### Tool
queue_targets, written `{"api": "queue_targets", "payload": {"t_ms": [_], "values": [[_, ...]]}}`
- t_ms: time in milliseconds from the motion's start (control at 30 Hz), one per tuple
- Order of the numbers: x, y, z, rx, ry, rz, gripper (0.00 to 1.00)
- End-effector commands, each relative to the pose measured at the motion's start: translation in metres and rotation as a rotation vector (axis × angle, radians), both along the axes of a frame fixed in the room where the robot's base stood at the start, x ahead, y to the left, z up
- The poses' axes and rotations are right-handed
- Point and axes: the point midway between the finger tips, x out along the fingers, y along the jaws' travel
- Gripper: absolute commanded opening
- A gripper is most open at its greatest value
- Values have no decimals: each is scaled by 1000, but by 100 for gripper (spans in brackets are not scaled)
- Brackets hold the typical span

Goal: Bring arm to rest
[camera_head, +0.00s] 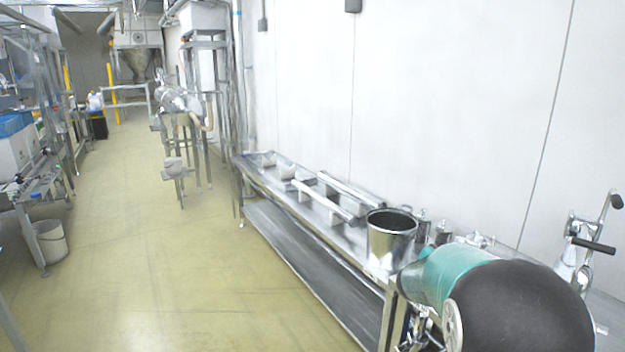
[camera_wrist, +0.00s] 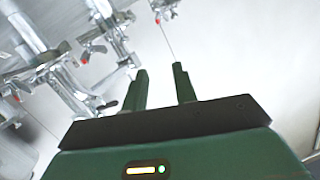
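My gripper (camera_wrist: 160,69) shows in the wrist view as a dark green body with two green fingers. The fingers stand apart with an empty gap between them, so it is open and holds nothing. Beyond the fingertips are a pale surface and metal pipe fittings (camera_wrist: 62,75) at the upper left, some with small red parts. In the head view, the teal and black part at the lower right is my arm. My gripper cannot be made out there.
A long steel bench (camera_head: 270,183) runs along the white wall, with a steel pot (camera_head: 391,245) close to my arm. A levered metal device (camera_head: 580,240) stands at the right. The floor (camera_head: 150,260) between is clear.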

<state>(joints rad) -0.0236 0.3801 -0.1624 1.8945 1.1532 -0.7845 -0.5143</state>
Motion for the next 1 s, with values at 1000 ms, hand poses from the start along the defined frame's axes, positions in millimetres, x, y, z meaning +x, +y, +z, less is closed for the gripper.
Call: {"api": "queue_targets", "payload": {"t_ms": [1000], "values": [[-344, 217, 29, 196, 843, 977, 28]]}}
